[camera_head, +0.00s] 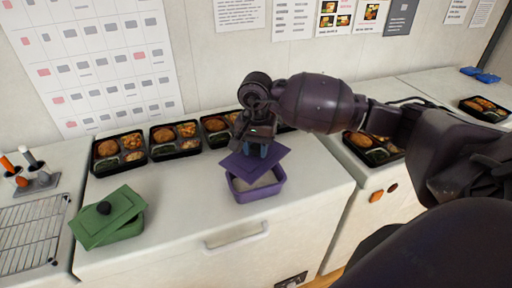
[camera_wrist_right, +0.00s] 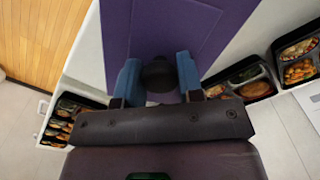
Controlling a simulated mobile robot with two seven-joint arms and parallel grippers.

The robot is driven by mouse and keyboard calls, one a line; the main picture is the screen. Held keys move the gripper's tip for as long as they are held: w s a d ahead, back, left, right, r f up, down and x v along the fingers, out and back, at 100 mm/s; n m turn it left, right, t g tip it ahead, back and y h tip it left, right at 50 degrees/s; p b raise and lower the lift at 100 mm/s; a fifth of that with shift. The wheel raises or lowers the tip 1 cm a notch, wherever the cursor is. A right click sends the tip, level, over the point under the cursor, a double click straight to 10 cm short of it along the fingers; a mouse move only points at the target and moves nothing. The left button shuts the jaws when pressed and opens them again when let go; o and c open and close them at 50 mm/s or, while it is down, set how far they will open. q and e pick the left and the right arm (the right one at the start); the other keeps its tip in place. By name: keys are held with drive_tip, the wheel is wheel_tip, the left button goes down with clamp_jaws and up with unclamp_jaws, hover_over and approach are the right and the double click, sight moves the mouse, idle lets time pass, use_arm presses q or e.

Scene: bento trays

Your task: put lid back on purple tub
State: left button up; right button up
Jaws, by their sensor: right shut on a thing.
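The purple tub (camera_head: 258,193) stands on the white counter, open at the front, with pale contents showing inside. The purple lid (camera_head: 238,163) is over the back of the tub, tilted and turned relative to its rim; I cannot tell whether it touches the rim. My right gripper (camera_head: 257,150) comes down from above and is shut on the lid's dark knob. In the right wrist view the blue fingers (camera_wrist_right: 158,78) stand on both sides of the knob (camera_wrist_right: 159,74), with the purple lid (camera_wrist_right: 178,28) beyond them. My left gripper is not in view.
A green tub (camera_head: 118,232) with a skewed green lid (camera_head: 108,213) stands at the left front. Several filled bento trays (camera_head: 120,152) line the wall behind. A wire rack (camera_head: 30,232) lies far left. Counter is clear between the two tubs.

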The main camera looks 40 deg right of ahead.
sight(256, 156)
drive_tip(key=shift+f, duration=0.4)
drive_tip(key=shift+f+b, duration=0.7)
drive_tip(key=shift+f, duration=0.95)
drive_tip(key=shift+f+b, duration=0.85)
drive_tip(key=shift+f, duration=0.2)
drive_tip(key=shift+b, duration=0.45)
